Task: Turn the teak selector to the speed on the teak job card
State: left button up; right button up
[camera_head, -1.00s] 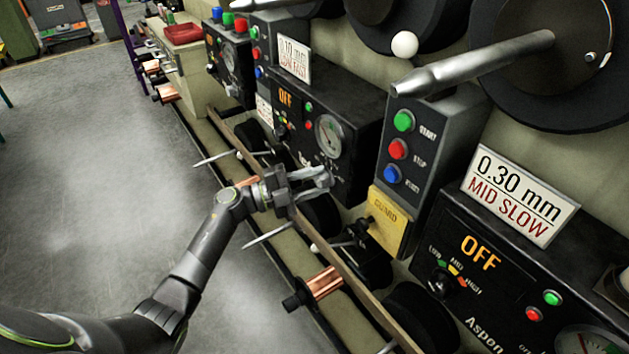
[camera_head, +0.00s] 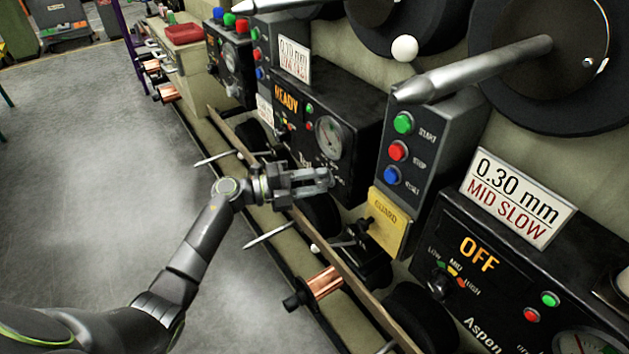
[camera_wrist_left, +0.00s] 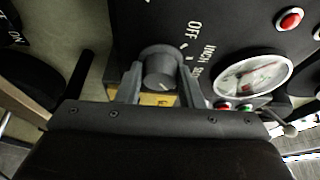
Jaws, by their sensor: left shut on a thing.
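The teak selector is a dark round knob (camera_wrist_left: 159,72) in the left wrist view, with the finger on each side of it. OFF and INCH are printed beside it; a further word is partly covered. A small pale mark shows on the knob face, but its setting is unclear. My left gripper (camera_head: 328,180) reaches the front of the middle machine and is shut on the knob, which it hides in the head view. That machine's display (camera_head: 287,101) reads READY. The card (camera_head: 294,60) above reads 0.10 mm, with small red words hard to read. My right gripper is out of view.
A nearer machine shows OFF (camera_head: 480,253) under a 0.30 mm MID SLOW card (camera_head: 518,198). A START, STOP and RESET button box (camera_head: 420,150) and yellow guard (camera_head: 389,222) stand between machines. A long rail (camera_head: 345,270) and copper spool (camera_head: 323,283) lie below. Floor at left is clear.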

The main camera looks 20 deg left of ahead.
pick_arm(q)
jog(key=shift+f, duration=0.1)
jog(key=o, duration=1)
jog(key=b+v, duration=0.2)
jog(key=v, duration=1.5)
jog(key=shift+a, duration=0.25)
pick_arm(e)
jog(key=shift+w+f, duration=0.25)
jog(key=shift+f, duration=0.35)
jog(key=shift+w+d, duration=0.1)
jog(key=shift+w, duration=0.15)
